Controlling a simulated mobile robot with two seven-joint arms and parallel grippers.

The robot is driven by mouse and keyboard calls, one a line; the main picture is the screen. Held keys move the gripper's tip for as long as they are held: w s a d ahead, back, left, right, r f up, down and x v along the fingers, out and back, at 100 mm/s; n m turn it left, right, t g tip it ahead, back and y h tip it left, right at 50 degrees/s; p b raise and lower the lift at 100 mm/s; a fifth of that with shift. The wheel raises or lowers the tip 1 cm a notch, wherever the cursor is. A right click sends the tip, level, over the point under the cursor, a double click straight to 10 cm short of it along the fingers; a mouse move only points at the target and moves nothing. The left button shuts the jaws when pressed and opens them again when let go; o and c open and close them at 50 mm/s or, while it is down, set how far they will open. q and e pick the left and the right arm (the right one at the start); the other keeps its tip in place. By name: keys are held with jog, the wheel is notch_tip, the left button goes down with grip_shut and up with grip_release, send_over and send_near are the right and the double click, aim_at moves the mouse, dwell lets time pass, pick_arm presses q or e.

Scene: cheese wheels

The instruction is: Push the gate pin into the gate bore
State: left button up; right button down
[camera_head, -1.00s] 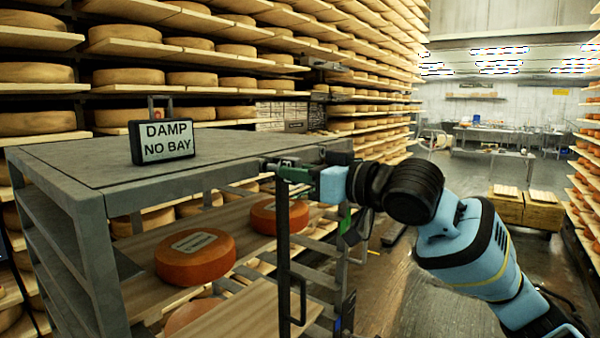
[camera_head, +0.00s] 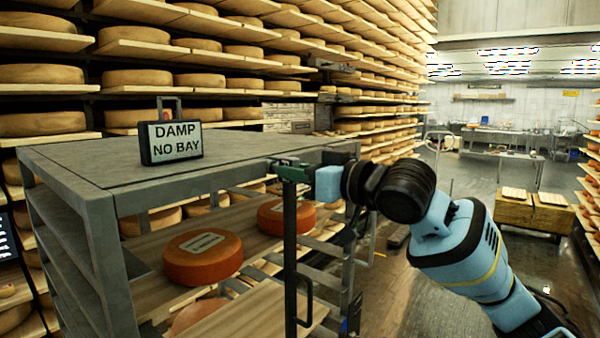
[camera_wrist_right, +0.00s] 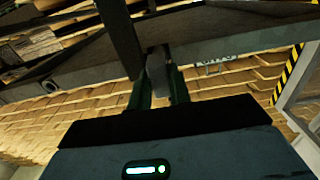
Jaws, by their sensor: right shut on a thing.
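My right gripper (camera_head: 284,169) is at the front top edge of the grey rack (camera_head: 75,165), by the top of a dark upright gate bar (camera_head: 290,250). In the right wrist view its two dark green fingers (camera_wrist_right: 158,88) are shut on a small grey piece (camera_wrist_right: 157,72), which looks like the gate pin. The piece lies between the fingertips, close to the dark bar (camera_wrist_right: 120,40). The pin's far end and the gate bore cannot be made out, so I cannot tell whether the pin is in the bore. My left gripper is not in view.
A "DAMP NO BAY" sign (camera_head: 171,142) stands on the rack top. Orange cheese wheels (camera_head: 203,257) lie on the boards inside the rack. Tall cheese shelves (camera_head: 230,60) fill the back. Open floor (camera_head: 385,290) lies right of the rack, partly behind my right arm.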

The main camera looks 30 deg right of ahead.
jog(key=shift+w+a, duration=0.15)
jog(key=shift+w, duration=0.25)
jog(key=c, duration=1.2)
grip_release()
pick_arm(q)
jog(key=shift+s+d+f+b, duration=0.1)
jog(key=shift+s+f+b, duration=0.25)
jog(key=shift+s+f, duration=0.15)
pick_arm(e)
jog(key=v, duration=0.8)
jog(key=shift+w, duration=0.1)
